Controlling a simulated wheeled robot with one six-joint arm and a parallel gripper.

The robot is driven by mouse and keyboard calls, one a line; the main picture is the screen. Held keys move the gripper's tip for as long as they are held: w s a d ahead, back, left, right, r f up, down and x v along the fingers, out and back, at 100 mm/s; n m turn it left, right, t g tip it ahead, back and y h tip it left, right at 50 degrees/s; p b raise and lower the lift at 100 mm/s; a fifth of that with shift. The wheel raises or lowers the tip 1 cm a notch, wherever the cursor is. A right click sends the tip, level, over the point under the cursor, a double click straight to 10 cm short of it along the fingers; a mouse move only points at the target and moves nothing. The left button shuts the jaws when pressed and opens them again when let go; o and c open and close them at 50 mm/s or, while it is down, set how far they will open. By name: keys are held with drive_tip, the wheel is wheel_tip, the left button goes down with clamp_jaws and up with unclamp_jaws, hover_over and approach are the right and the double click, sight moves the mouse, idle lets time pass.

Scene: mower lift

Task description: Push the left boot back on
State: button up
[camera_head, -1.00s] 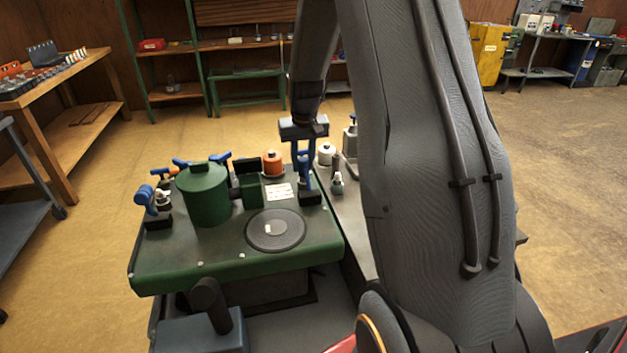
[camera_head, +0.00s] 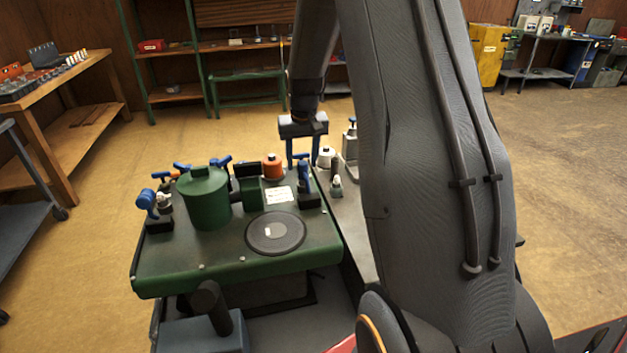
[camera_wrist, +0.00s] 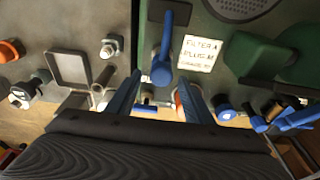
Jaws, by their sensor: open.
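My gripper (camera_head: 303,145) is open above the right rear of the green deck (camera_head: 180,272). Its two blue fingers are spread apart. A blue handle-like piece (camera_head: 304,176) stands on a black base below it. In the wrist view the rounded end of this blue piece (camera_wrist: 162,70) shows between the fingertips (camera_wrist: 160,80); I cannot tell whether they touch it. Another blue piece (camera_head: 147,198) stands on a black base at the deck's left edge, beside a small white-topped part. I cannot tell which blue piece is the left boot.
A green canister (camera_head: 204,200), a round dark grille (camera_head: 275,232), an orange cap (camera_head: 272,166) and a white label (camera_head: 279,194) are on the deck. A white-topped plug (camera_head: 337,183) stands on the grey surface at right. A wooden bench (camera_head: 75,82) is at left.

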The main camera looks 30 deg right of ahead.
drive_tip(key=shift+r+p, duration=1.5)
drive_tip(key=shift+r, duration=1.05)
drive_tip(key=s+a+n+b, duration=0.1)
drive_tip(key=s+a, duration=0.8)
drive_tip(key=s, duration=0.4)
drive_tip(key=s+a+f+n+b, duration=0.1)
drive_tip(key=s+a+n, duration=0.1)
drive_tip(key=s+a, duration=0.7)
drive_tip(key=s, duration=0.4)
drive_tip(key=shift+s+a+f+g+y+b, duration=0.2)
drive_tip(key=shift+g+y+b, duration=0.1)
drive_tip(key=shift+g, duration=0.1)
drive_tip(key=shift+w, duration=0.1)
